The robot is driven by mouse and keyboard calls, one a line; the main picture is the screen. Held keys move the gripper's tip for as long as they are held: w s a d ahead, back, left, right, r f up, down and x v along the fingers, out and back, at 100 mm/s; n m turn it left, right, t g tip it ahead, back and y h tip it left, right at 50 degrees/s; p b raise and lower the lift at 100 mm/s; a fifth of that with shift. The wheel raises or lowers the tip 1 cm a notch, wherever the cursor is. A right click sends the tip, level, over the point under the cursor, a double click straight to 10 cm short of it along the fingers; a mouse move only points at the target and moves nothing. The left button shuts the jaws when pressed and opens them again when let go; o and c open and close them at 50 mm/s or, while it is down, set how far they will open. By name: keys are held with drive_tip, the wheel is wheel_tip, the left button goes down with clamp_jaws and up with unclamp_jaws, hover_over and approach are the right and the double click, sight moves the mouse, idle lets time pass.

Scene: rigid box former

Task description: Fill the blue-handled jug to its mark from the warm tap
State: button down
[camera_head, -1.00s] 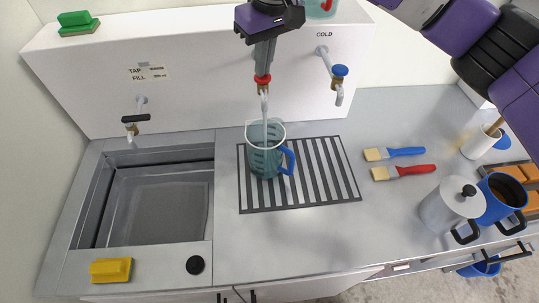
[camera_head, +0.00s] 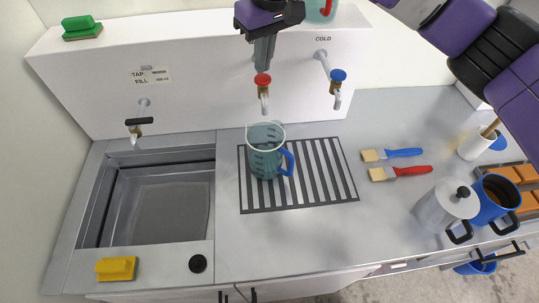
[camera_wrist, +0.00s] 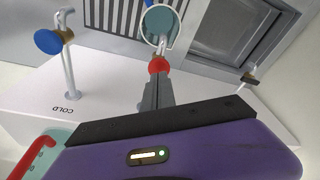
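The blue-handled jug (camera_head: 264,160) is clear, with a blue-green tint. It stands upright on the left part of the slatted drain grid, handle to the right. I cannot read its mark or the level. The red-knobbed tap (camera_head: 263,80) is above it, its spout over the jug's mouth. No stream shows below the spout. My gripper (camera_head: 263,68) is just above the red knob, its fingers close together and empty. In the wrist view, the fingertips (camera_wrist: 156,78) are beside the red knob (camera_wrist: 159,65), and the jug (camera_wrist: 160,20) shows beyond it.
A blue-knobbed tap marked COLD (camera_head: 337,77) is to the right, a black-handled tap (camera_head: 138,123) over the sink (camera_head: 160,205) to the left. Two brushes (camera_head: 400,172), a metal pot (camera_head: 447,206) and a blue mug (camera_head: 495,199) are on the right. A yellow sponge (camera_head: 116,268) is front left.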

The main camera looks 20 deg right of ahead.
sight(264, 78)
idle(0.4)
wheel_tip(264, 78, up, 4)
drive_tip(key=p, duration=0.4)
drive_tip(key=shift+r, duration=0.2)
drive_tip(key=shift+r+p, duration=0.45)
drive_tip(key=shift+r, duration=0.3)
